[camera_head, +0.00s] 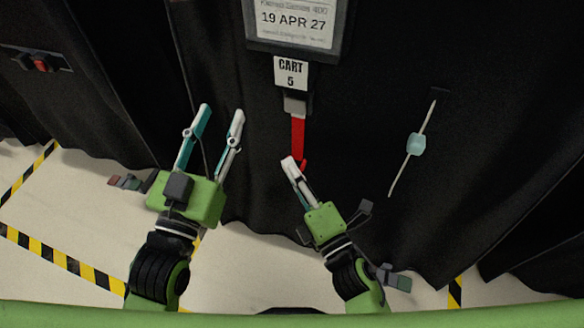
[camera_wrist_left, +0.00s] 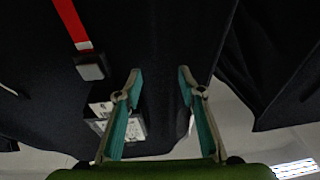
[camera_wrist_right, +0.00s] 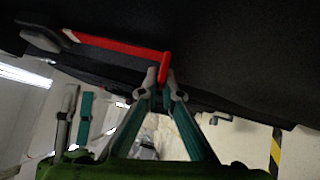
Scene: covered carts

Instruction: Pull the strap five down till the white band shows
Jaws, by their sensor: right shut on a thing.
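The red strap (camera_head: 298,135) hangs from a grey buckle (camera_head: 294,104) under the CART 5 label (camera_head: 291,73) on a black cover. My right gripper (camera_head: 291,165) is shut on the strap's lower end, also seen in the right wrist view (camera_wrist_right: 163,75). The strap runs taut from the buckle (camera_wrist_right: 40,38) to my fingers in that view. A small whitish patch (camera_wrist_right: 69,36) shows on the strap beside the buckle there. My left gripper (camera_head: 222,112) is open and empty, left of the strap. The left wrist view shows the strap (camera_wrist_left: 71,22) and buckle (camera_wrist_left: 91,68).
A framed date sign (camera_head: 297,22) is above the label. A thin cord with a pale blue piece (camera_head: 416,144) is on the cover at right. Another red-marked fitting (camera_head: 40,62) is at far left. Pale floor with striped tape (camera_head: 60,257) lies below.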

